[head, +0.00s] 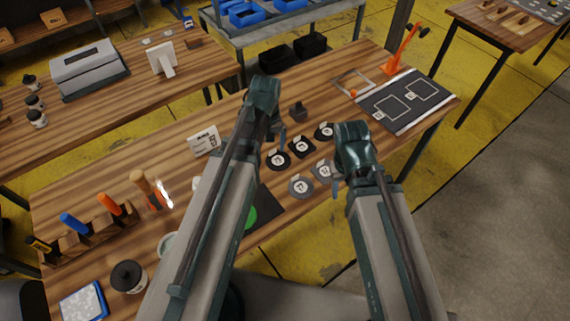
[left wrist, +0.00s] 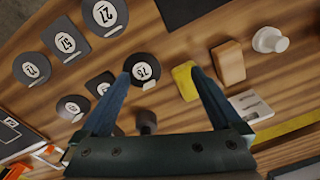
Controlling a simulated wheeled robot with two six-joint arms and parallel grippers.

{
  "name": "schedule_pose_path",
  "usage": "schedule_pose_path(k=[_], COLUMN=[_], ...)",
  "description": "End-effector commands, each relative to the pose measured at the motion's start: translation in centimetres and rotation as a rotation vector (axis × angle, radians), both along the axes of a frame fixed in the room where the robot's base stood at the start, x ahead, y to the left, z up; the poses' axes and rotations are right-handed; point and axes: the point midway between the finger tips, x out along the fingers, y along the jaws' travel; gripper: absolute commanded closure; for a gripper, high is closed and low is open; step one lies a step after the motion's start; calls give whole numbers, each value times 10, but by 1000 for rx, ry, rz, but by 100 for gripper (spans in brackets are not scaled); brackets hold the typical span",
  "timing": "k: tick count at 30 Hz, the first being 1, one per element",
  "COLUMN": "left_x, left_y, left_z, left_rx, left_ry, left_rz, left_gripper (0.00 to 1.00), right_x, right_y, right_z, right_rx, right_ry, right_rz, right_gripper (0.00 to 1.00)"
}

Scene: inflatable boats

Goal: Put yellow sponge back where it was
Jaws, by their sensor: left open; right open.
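The yellow sponge (left wrist: 184,81) lies on the wooden table in the left wrist view, beside a tan block (left wrist: 229,63). In the head view the sponge does not show; my left arm covers that part of the table. My left gripper (left wrist: 160,75) is open and empty above the table. My right gripper (head: 338,180) is open over the table near the round numbered discs and holds nothing that I can see.
Several numbered discs (head: 301,186) lie between my arms. A white card stand (head: 204,140) stands left of my left arm. A tool rack (head: 90,235) and black-lidded jar (head: 128,276) are further left. A dark marked board (head: 405,100) and orange clamp (head: 402,50) sit at the far right end.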

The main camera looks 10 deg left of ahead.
Motion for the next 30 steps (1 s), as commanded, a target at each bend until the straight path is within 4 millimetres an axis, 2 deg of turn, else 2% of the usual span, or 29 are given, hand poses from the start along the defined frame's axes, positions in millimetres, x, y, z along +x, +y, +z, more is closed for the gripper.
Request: schedule_pose_path(k=[1,3,6,9,15,30], left_x=[-22,-42,-69,-89,-105,-104], left_y=[-28,-56,-88,-108,-124,-124], left_z=[0,0,1,1,1,1], left_rx=[8,20,35,46,57,57], left_ry=[9,21,36,49,60,60], left_rz=[-126,-291,-496,-650,-783,-785], left_gripper=[1,1,1,1,1,1], right_x=[0,0,0,0,0,0], right_y=[0,0,0,0,0,0], right_z=[0,0,0,0,0,0], right_rx=[0,0,0,0,0,0], right_ry=[0,0,0,0,0,0], right_rz=[0,0,0,0,0,0], right_gripper=[50,50,50,50,50,50])
